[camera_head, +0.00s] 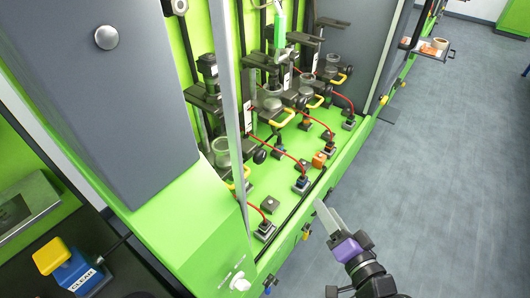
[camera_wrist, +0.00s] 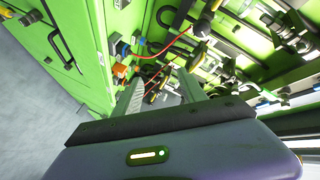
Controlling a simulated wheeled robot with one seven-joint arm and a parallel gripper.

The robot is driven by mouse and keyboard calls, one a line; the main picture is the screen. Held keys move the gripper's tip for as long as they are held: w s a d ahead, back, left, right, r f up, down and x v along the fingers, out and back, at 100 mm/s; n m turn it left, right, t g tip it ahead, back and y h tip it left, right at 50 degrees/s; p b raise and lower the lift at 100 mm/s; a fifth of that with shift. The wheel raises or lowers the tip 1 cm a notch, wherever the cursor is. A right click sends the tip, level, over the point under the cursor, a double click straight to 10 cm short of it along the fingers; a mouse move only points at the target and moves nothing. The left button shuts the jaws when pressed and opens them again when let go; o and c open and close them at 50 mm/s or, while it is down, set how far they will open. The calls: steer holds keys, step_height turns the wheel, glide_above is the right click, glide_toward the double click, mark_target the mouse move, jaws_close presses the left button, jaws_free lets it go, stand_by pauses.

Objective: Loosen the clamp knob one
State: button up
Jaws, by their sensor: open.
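The green testbench holds a row of clamp stations. The nearest clamp has a clear cup (camera_head: 221,152) and a yellow handle (camera_head: 240,176). My gripper (camera_head: 325,212), with a purple body, is in front of the bench's front edge, apart from the clamps. In the wrist view my gripper (camera_wrist: 160,90) shows two grey fingers spread apart with nothing held between them. The bench parts beyond them are tilted and small.
Red cables (camera_head: 289,154) run to small connector blocks on the bench deck, including an orange block (camera_head: 319,160). A grey upright post (camera_head: 230,90) crosses the bench front. A blue and yellow box (camera_head: 68,266) stands at lower left. The floor (camera_head: 430,170) at right is clear.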

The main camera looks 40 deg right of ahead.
steer(key=w+d+m+y, duration=0.1)
steer(key=w+d+m, duration=0.3)
steer(key=w+m, duration=0.2)
steer(key=m+t+y+p, duration=0.2)
steer(key=m+y, duration=0.7)
steer(key=m, duration=0.5)
glide_toward(263, 157)
steer(key=w, duration=0.2)
steer(key=shift+a+p+x, duration=0.2)
steer(key=shift+p+x, duration=0.35)
steer(key=shift+x, duration=3.15)
steer(key=shift+c, duration=0.2)
jaws_close()
